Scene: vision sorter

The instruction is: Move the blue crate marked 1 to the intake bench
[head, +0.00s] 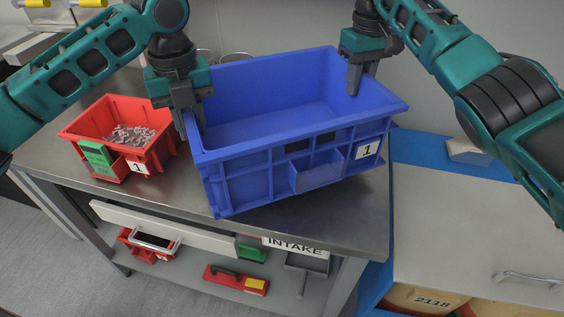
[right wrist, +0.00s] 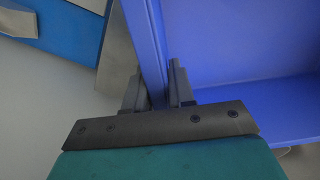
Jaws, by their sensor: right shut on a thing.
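The large blue crate (head: 265,165) carries a white label 1 on its front right. It sits at an angle over the steel intake bench (head: 60,155), its near lower corner by the bench's front edge. I cannot tell whether its base touches the top. My right gripper (head: 355,85) is shut on the crate's far right wall, with the rim between its fingers. The right wrist view shows this rim (right wrist: 146,50) between the fingers (right wrist: 158,90). My left gripper (head: 191,125) is at the left wall, its fingers straddling the rim; how tightly is unclear.
A red bin (head: 155,158) of small grey parts, with a green card and label 1, stands close left of the crate. An INTAKE sign (head: 296,246) hangs at the bench front. A grey-topped surface with blue edging (head: 470,225) is at the right.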

